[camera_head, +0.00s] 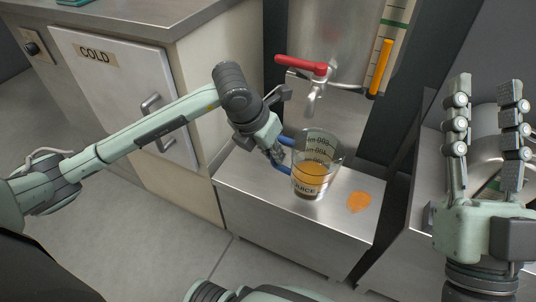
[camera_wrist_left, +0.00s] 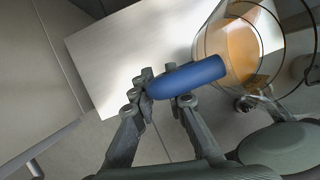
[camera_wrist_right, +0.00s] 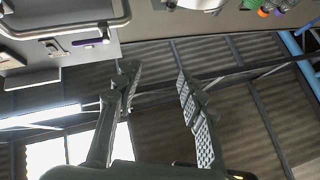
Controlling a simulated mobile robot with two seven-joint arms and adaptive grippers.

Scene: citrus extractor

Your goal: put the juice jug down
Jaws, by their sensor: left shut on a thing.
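The juice jug (camera_head: 316,167) is a clear cup with dark markings, a JUICE label, a blue handle and orange juice in its lower part. It looks upright, at or just above the low metal shelf (camera_head: 255,205); I cannot tell if its base touches. My left gripper (camera_head: 283,158) is shut on the blue handle. The left wrist view shows the handle (camera_wrist_left: 188,77) between the fingers and the jug (camera_wrist_left: 242,50) to the right. My right gripper (camera_head: 487,130) is raised at the right, its fingers apart and empty; they also show in the right wrist view (camera_wrist_right: 158,90).
A tap with a red lever (camera_head: 307,66) hangs above the shelf, behind the jug. An orange puddle (camera_head: 359,202) lies on the shelf right of the jug. A cabinet door marked COLD (camera_head: 125,90) stands at the left. The shelf's left part is clear.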

